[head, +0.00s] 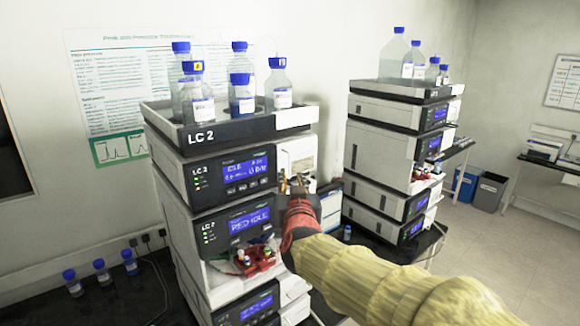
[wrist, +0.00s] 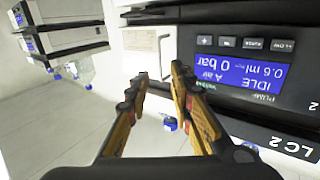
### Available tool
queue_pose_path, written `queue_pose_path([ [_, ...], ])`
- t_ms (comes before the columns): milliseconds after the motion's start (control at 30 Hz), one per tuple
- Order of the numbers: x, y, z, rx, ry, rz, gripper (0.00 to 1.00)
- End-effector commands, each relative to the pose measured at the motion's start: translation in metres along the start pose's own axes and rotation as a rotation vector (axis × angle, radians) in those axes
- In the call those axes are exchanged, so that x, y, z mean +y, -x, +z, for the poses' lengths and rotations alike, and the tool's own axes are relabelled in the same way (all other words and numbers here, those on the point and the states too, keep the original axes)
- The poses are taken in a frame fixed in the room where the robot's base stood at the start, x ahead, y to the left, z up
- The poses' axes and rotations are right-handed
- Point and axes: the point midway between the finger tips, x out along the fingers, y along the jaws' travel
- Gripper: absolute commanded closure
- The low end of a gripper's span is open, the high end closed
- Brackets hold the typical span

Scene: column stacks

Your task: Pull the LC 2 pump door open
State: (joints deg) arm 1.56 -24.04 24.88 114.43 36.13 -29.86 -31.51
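The LC 2 pump module (head: 225,175) is in the left stack. Its lit display reads IDLE, and it also shows upside down in the wrist view (wrist: 240,75). The white pump door (head: 298,152) is the panel right of the display and looks shut. In the wrist view the door (wrist: 140,42) has a thin upright handle (wrist: 162,50) beside the display. My gripper (head: 293,180) is in front of the door's lower part. In the wrist view my gripper (wrist: 160,75) has its two fingers apart, with the handle beyond the gap. I cannot tell whether they touch it.
Capped bottles (head: 241,95) stand in the tray (head: 225,127) atop the stack. Below the pump, an open bay holds red parts (head: 257,257). A second stack (head: 395,150) stands to the right. Free floor (head: 500,250) lies at far right.

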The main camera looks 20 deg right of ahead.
Motion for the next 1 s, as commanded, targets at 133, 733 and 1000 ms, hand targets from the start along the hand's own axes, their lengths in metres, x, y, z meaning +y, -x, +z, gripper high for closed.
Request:
queue_pose_path([
  [133, 0.001, -0.009, -0.002, 0.007, 0.022, 0.006, 0.77],
  [733, 0.001, -0.077, -0.003, 0.007, 0.020, 0.002, 0.77],
  [1000, 0.001, -0.078, -0.003, 0.007, 0.020, 0.002, 0.78],
])
